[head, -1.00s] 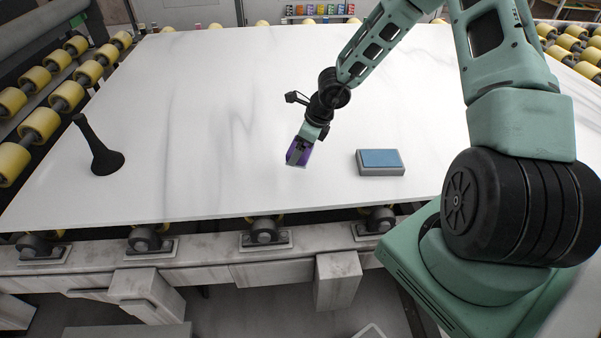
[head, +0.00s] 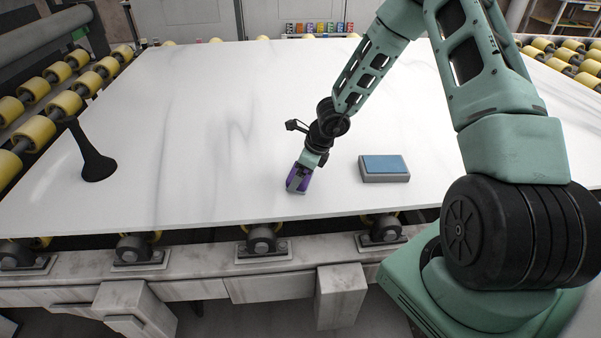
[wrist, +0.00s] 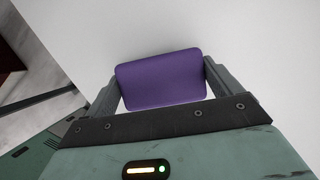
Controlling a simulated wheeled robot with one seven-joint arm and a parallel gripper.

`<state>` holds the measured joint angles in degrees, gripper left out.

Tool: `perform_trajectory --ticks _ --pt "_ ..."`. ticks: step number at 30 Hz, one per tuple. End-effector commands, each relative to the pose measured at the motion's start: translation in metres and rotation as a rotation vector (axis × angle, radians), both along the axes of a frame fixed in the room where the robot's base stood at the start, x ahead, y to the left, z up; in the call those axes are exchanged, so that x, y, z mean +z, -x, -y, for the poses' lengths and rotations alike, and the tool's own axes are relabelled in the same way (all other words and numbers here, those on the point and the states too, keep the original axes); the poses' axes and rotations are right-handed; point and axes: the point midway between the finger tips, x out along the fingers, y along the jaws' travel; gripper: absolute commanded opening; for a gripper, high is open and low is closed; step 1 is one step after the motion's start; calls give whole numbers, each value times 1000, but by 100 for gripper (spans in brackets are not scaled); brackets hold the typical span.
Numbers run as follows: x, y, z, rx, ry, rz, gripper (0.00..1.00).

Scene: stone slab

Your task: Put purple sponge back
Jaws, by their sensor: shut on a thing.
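The purple sponge (wrist: 162,80) is a flat rounded block. In the wrist view it sits between the two fingers of my gripper (wrist: 160,82), which is shut on it. In the head view my gripper (head: 298,180) points down over the front middle of the white slab, and the purple sponge (head: 296,183) shows partly between the fingers. The sponge is close to the slab surface; I cannot tell whether it touches it.
A grey block with a blue top (head: 384,168) lies on the white slab (head: 200,150) to the right of my gripper. A black flared tool (head: 95,163) stands at the left. Yellow rollers (head: 35,130) line the sides. Small coloured items (head: 318,28) sit at the back. The slab's middle is clear.

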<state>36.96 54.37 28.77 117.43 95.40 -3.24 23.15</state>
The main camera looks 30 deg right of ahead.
Motion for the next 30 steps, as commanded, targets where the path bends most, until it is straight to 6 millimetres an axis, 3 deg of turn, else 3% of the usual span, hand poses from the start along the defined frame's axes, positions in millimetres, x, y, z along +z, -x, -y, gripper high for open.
perform_trajectory --ticks 1,2,3,14,30 --pt "-2 0 0 0 0 0 72" --pt "-3 0 0 0 0 0 93" --pt "-2 0 0 0 0 0 100" --pt "8 2 2 -1 0 -1 100" --pt "97 30 25 -4 -1 -2 100"
